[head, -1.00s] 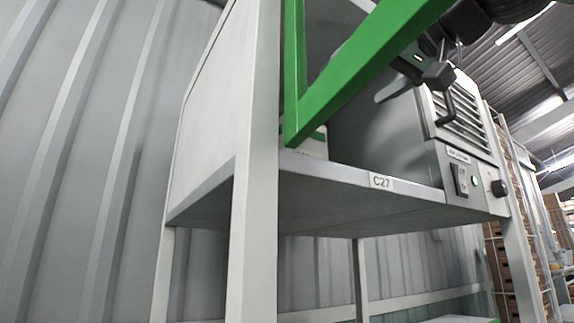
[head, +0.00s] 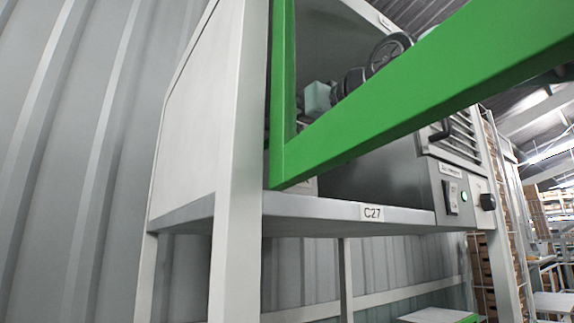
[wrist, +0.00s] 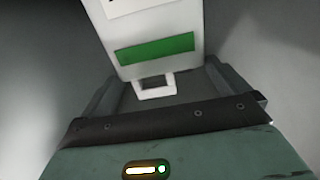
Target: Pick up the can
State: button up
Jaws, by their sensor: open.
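The can (wrist: 150,25) fills the upper middle of the wrist view. It is white with a green band and a small white loop at its near end. My gripper (wrist: 158,82) is open, with dark fingers on either side of the loop. I cannot tell whether they touch it. In the head view my gripper is inside the shelf bay, largely hidden by the green frame. A small pale patch, perhaps the can's lower part (head: 306,187), shows under the frame's corner.
A green frame (head: 400,98) crosses in front of the bay. The shelf (head: 320,208) is labelled C27. A grey box with a louvred front and switches (head: 462,195) stands at its right. The bay's side panel (head: 195,120) and a corrugated wall (head: 70,150) are at left.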

jog(key=p+x, duration=0.2)
jog(key=x, duration=0.1)
jog(key=shift+w+a+r, duration=0.2)
jog(key=shift+w+a, duration=0.05)
jog(key=shift+a, duration=0.05)
jog(key=shift+w+a+f, duration=0.15)
jog(key=shift+w+a, duration=0.1)
jog(key=shift+w, duration=0.15)
jog(key=c, duration=1.4)
jog(key=shift+d, duration=0.1)
jog(key=shift+c, duration=1.4)
jog(key=shift+r, duration=0.3)
